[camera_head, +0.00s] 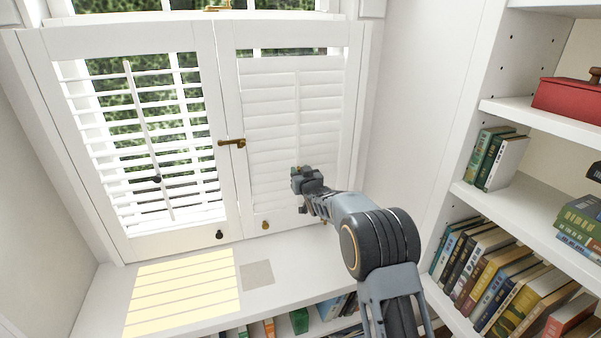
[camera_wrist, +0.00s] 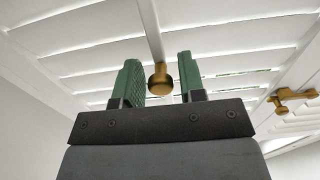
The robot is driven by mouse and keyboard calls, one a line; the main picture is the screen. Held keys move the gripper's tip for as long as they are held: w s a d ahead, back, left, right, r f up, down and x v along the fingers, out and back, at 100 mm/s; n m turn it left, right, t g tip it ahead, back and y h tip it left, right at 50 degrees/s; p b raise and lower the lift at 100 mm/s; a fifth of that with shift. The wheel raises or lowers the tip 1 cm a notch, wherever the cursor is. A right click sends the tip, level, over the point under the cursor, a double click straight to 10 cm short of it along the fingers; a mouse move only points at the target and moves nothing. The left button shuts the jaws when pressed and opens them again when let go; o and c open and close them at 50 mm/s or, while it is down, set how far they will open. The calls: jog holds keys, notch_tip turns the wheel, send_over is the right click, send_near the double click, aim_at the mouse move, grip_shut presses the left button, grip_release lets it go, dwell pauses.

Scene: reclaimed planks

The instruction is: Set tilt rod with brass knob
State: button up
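In the wrist view a white tilt rod (camera_wrist: 149,32) ends in a round brass knob (camera_wrist: 160,79). The knob shows between the two green finger pads of my gripper (camera_wrist: 157,82), with a narrow gap on each side. My gripper is open; I cannot tell how deep the knob sits between the fingers. In the head view my gripper (camera_head: 299,174) is at the right shutter panel (camera_head: 356,100), whose louvers (camera_head: 270,110) look nearly closed. Its tilt rod (camera_head: 297,100) runs down to my gripper, which hides the knob there.
A brass latch (camera_head: 232,143) joins the panels. Small pulls, brass (camera_head: 265,225) and dark (camera_head: 220,234), sit below. A bookshelf (camera_head: 520,107) stands at right. The sill (camera_head: 190,322) holds striped sunlight.

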jog(key=shift+o, duration=1)
jog(key=shift+r, duration=0.15)
jog(key=shift+s, duration=0.1)
jog(key=b+v, duration=0.2)
jog(key=v, duration=1.1)
jog(key=shift+s, duration=0.3)
jog(key=shift+d, duration=0.15)
